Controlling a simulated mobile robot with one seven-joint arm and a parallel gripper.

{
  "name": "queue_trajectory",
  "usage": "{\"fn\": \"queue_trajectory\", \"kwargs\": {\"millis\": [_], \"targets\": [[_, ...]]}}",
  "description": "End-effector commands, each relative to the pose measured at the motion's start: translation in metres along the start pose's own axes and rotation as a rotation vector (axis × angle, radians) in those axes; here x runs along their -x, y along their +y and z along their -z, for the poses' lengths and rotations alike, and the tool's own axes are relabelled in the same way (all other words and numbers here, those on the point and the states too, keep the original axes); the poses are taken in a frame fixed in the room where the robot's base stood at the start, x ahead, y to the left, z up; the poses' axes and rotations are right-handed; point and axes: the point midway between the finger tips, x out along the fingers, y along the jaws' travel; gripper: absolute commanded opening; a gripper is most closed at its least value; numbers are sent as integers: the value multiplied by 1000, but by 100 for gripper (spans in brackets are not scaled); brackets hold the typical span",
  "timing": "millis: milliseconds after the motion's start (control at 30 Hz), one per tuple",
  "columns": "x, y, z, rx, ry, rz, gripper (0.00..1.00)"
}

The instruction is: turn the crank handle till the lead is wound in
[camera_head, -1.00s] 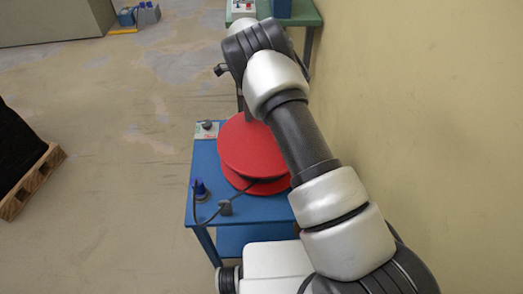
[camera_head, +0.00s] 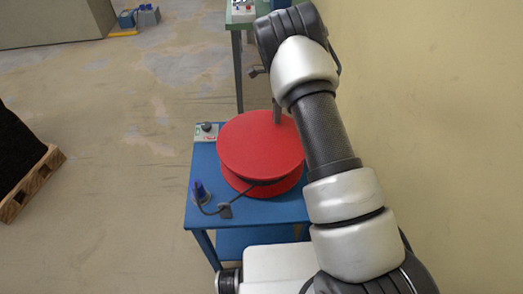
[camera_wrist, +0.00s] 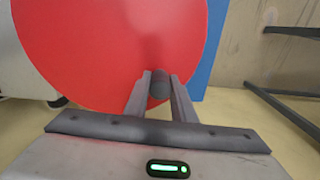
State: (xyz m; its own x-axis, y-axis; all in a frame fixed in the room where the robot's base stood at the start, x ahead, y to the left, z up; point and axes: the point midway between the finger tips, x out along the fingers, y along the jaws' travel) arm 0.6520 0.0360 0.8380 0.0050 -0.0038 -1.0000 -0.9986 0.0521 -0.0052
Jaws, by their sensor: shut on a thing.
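The red reel (camera_head: 260,145) lies flat on a blue table (camera_head: 205,165). In the head view my gripper (camera_head: 276,114) reaches down at the reel's far right edge; my arm hides the handle there.
A small control box with a dark knob (camera_head: 206,131) sits at the table's back left corner. Another table (camera_head: 240,22) stands behind. The wall (camera_head: 430,120) is close on the right. A wooden pallet (camera_head: 30,182) stands at the left, with open floor between.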

Motion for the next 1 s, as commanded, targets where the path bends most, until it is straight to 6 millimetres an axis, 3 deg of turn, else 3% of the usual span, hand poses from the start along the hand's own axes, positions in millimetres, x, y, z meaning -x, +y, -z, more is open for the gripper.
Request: {"fn": "queue_trajectory", "kwargs": {"millis": [100,300,467,800,1000], "targets": [[-1,16,11,1,-6,-15,10],[-2,29,28,4,-8,-15,10],[-2,35,31,5,-8,-14,10],[-1,83,44,6,-10,-14,10],[-2,95,48,7,-9,-16,12]]}}
